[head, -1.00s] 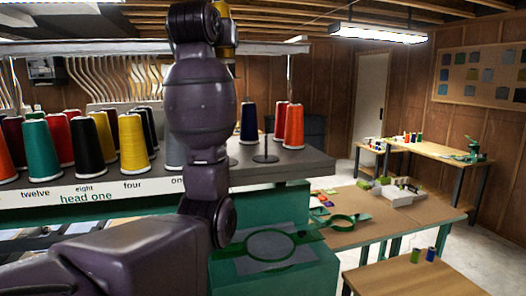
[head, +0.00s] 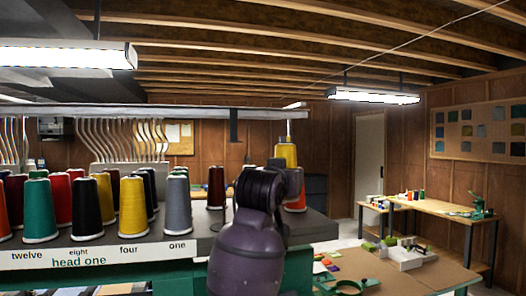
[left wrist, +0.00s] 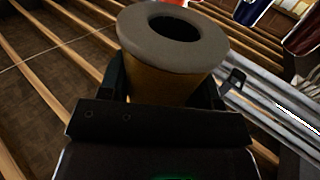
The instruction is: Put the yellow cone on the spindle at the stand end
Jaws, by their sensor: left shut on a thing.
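My left gripper (left wrist: 165,82) is shut on the yellow cone (left wrist: 170,78), whose grey ring-shaped base with a dark hole faces the left wrist camera. In the head view the yellow cone (head: 286,154) shows just above and behind my purple wrist, tip up, over the right end of the stand (head: 318,226). The gripper's fingers are hidden there. A red-orange cone (head: 297,200) is partly visible below it; I cannot tell whether they touch. The end spindle is hidden behind my arm. My right gripper is not in view.
Several cones stand on the left of the stand, including another yellow cone (head: 132,208) and a grey cone (head: 177,206). A dark red cone (head: 216,187) stands left of my wrist. A thin rail (head: 200,108) runs above.

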